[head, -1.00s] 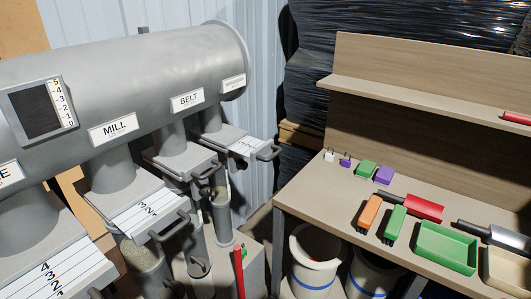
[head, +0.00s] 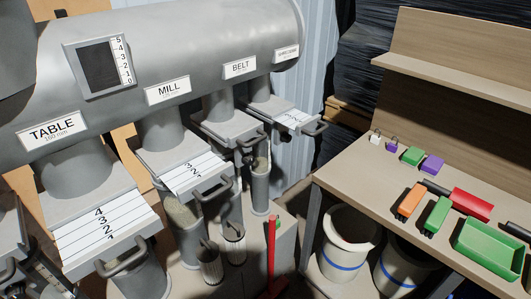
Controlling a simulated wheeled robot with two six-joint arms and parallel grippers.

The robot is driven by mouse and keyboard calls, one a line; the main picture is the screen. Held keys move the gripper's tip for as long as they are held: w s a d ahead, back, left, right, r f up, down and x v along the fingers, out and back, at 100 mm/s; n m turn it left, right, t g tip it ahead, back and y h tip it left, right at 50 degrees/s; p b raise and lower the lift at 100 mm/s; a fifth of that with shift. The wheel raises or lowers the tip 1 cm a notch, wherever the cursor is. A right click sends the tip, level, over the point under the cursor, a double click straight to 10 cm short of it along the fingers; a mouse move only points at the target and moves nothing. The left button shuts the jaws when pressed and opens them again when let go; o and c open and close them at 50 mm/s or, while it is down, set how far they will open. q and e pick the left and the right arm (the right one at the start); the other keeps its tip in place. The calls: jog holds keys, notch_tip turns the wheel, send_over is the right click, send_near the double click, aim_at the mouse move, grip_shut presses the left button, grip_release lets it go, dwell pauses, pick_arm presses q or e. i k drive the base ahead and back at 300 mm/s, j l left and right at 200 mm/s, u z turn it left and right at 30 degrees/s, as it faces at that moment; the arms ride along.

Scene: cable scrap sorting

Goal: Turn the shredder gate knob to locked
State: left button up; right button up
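A large grey duct (head: 190,45) carries a row of slide gates under labels reading TABLE (head: 52,130), MILL (head: 167,90) and BELT (head: 239,67). The farthest label (head: 286,53) is too small to read surely; the gate (head: 291,118) below it has a numbered scale plate and a grey bar handle (head: 315,129). I cannot single out a shredder gate knob or read its position. Small dark parts (head: 248,152) sit under the BELT gate, too small to tell. Neither of my grippers shows in the head view.
A workbench (head: 345,180) stands at the right with an orange brush (head: 410,201), green brush (head: 437,215), red dustpan (head: 472,204), green tray (head: 490,248) and small padlocks. White buckets (head: 349,235) stand below it. A red upright bar (head: 271,255) rises near the front centre.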

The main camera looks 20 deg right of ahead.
aim_at(284, 137)
jog(key=l+z, duration=0.45)
jog(key=i+l+z, duration=0.1)
jog(key=z, duration=0.35)
jog(key=i+l+z, duration=0.15)
jog(key=l+z, duration=0.2)
jog(key=z, duration=0.15)
